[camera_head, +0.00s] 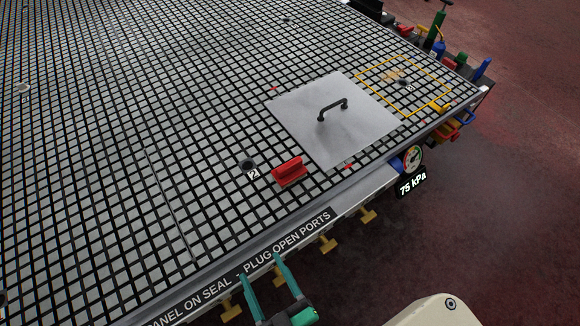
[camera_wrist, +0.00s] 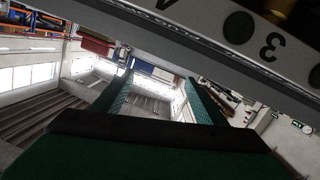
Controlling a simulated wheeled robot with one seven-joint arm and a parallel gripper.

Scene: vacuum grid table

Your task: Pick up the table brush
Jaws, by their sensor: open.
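A red block with a raised grip (camera_head: 290,171) lies on the grid table (camera_head: 120,160) near its front edge; it looks like the table brush, though its bristles cannot be made out. My gripper (camera_head: 260,270) has teal fingers and is open and empty. It is in front of the table's front edge, lower in the picture and left of the red brush. In the wrist view my gripper (camera_wrist: 158,80) shows both fingers apart with nothing between them. The brush does not show in the wrist view.
A square metal panel with a black handle (camera_head: 333,110) lies right of the brush. An open port (camera_head: 248,165) is on its left. A yellow outline (camera_head: 372,67) holds tan debris. A gauge (camera_head: 412,158) and yellow valves (camera_head: 327,243) line the front edge. The grid's left is mostly clear.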

